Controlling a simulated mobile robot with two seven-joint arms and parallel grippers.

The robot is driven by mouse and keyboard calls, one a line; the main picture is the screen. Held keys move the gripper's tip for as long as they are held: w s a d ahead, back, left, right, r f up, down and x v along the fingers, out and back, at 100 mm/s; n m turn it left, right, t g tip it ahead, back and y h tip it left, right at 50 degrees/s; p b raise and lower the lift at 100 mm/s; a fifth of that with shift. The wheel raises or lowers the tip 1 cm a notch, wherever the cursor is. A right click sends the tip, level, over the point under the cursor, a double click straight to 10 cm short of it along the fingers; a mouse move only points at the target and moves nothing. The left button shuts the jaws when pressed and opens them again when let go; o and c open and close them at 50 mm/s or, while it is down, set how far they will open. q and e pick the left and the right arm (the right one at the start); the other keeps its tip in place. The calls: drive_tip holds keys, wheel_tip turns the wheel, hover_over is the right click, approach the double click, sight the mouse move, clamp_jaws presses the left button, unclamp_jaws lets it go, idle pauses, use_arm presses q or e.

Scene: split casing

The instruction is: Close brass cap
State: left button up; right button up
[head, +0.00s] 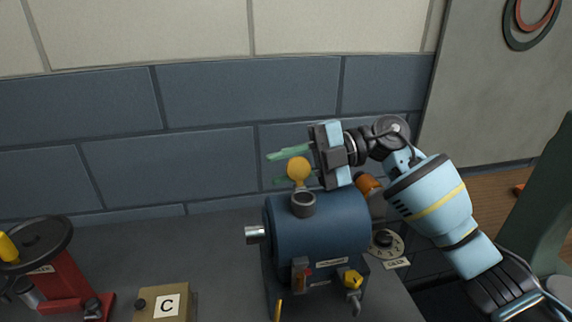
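The brass cap (299,168) is a round yellow disc standing raised above the short grey neck (303,203) on top of a dark blue cylindrical casing (318,240). The neck's mouth is uncovered. My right gripper (275,168) comes in from the right, just above the casing. Its green fingers are spread apart, one above the cap's level and one partly hidden behind the cap. I cannot tell whether they touch the cap. My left gripper is not in view.
A red stand with a dark round top (40,240) is at the far left. A tan box marked C (165,303) sits left of the casing. An orange-brown part (368,185) and a round dial (384,243) are at its right. A tiled wall stands behind.

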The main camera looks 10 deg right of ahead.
clamp_jaws()
